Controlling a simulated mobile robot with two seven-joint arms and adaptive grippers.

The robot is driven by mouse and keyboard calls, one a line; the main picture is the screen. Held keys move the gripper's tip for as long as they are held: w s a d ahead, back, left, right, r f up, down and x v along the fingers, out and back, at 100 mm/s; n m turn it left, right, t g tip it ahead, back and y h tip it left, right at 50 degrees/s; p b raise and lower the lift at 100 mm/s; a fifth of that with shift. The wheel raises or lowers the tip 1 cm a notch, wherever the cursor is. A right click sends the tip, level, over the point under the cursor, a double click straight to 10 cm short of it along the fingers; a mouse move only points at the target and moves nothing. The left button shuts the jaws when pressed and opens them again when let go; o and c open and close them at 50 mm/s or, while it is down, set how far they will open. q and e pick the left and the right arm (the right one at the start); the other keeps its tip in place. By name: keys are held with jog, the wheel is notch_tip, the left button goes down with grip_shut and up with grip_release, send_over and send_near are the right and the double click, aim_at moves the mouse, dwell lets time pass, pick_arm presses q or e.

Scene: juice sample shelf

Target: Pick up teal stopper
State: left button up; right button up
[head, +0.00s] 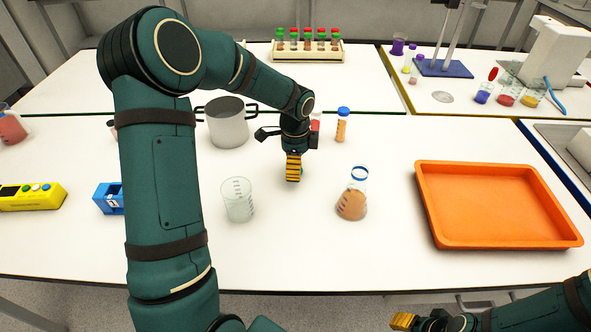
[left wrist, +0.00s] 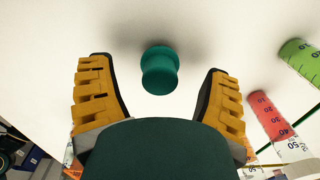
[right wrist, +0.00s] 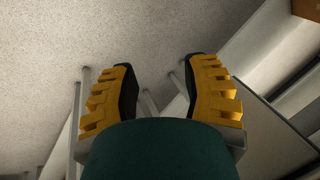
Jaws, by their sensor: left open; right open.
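The teal stopper (left wrist: 160,70) stands on the white table in the left wrist view, centred between and just beyond the fingertips. My left gripper (left wrist: 155,85) is open around the near side of it, with nothing held. In the head view my left gripper (head: 293,168) points down at the table, and the stopper is hidden behind it. My right gripper (head: 402,321) is at the bottom right of the head view, below the front edge of the table. In the right wrist view it is open and empty (right wrist: 160,85) over the floor.
A glass beaker (head: 238,200), an orange-filled flask (head: 352,196) and an orange vial with a blue cap (head: 341,126) stand near the left gripper. A grey pot (head: 227,123) is behind left. An orange tray (head: 500,238) lies right. Red and green tubes (left wrist: 270,115) show close by.

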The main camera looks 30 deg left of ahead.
pick_arm(q)
notch_tip(320, 180, down, 2)
jog(key=shift+f, duration=0.2)
jog(key=c, duration=1.2)
pick_arm(e)
jog(key=shift+f, duration=0.25)
pick_arm(q)
jog(key=shift+r, duration=0.15)
